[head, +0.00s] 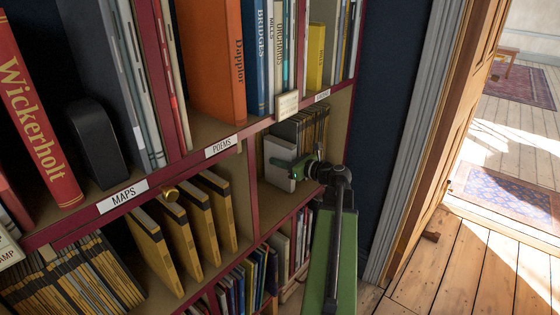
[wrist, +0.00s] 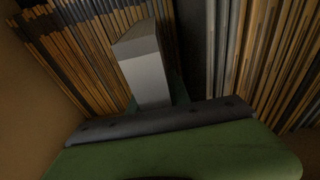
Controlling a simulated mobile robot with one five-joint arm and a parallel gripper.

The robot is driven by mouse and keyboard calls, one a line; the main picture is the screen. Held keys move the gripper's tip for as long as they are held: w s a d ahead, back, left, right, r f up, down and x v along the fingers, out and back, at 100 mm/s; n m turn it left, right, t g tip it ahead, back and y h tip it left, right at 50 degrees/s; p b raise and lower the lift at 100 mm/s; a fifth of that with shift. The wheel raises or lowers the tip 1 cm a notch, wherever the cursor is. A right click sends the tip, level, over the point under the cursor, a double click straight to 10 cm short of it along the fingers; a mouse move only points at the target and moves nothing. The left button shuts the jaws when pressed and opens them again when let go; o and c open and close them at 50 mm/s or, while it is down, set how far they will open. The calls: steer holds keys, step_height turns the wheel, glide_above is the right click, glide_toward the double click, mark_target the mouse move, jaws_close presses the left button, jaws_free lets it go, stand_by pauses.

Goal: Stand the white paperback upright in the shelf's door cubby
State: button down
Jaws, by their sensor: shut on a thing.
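The white paperback (head: 279,158) stands upright, or nearly so, at the mouth of the right-hand cubby nearest the door. Behind it are several yellow-and-black spines (head: 308,127). My green gripper (head: 290,168) is shut on the paperback and reaches in from the right. In the wrist view the paperback (wrist: 147,75) shows as a pale block rising between parts of my gripper (wrist: 160,98), with rows of thin spines (wrist: 85,45) behind it. The paperback's lower edge is partly hidden, and I cannot tell whether it touches the cubby floor.
A divider (head: 249,165) separates this cubby from one holding several leaning yellow-and-black books (head: 190,235). A shelf edge with labels (head: 222,147) runs above. The dark wall (head: 395,100) and door frame (head: 425,150) stand right. Open wooden floor (head: 450,275) lies at lower right.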

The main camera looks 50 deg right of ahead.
steer(key=shift+f, duration=0.2)
steer(key=c, duration=1.1)
jaws_free()
steer(key=s, duration=0.9)
steer(key=shift+d, duration=0.35)
